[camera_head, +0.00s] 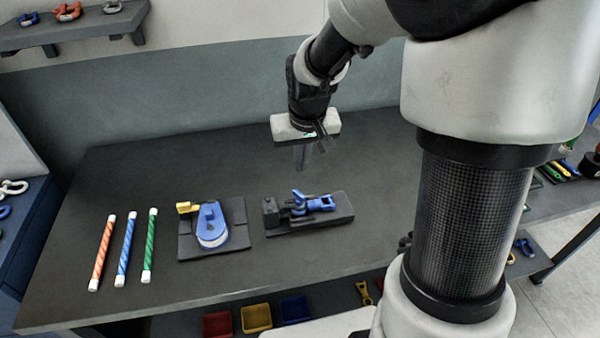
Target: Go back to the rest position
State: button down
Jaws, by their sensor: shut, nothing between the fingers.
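My gripper (301,158) is shut and empty, its fingers pointing down above the back of the dark table (130,180). It hangs behind and above a dark fixture (330,218) that holds a blue shackle-like part (314,203). It is apart from everything on the table, as far as this view shows. To its left, a dark plate (240,212) carries a blue teardrop-shaped part (211,228) and a small yellow piece (187,208).
Orange (102,252), blue (127,249) and green (149,246) striped rods lie at the table's left. A wall shelf (85,30) holds shackles. Red (217,324), yellow (256,318) and blue (296,309) bins sit below the front edge. The table's back left is clear.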

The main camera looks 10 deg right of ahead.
jog(key=s+r+t, duration=0.1)
jog(key=s+r, duration=0.5)
jog(key=s, duration=0.4)
jog(key=s+r+t, duration=0.1)
jog(key=s+r, duration=0.6)
jog(key=s, duration=0.4)
jog(key=shift+d+r, duration=0.25)
jog(key=shift+r, duration=0.05)
dwell(0.5)
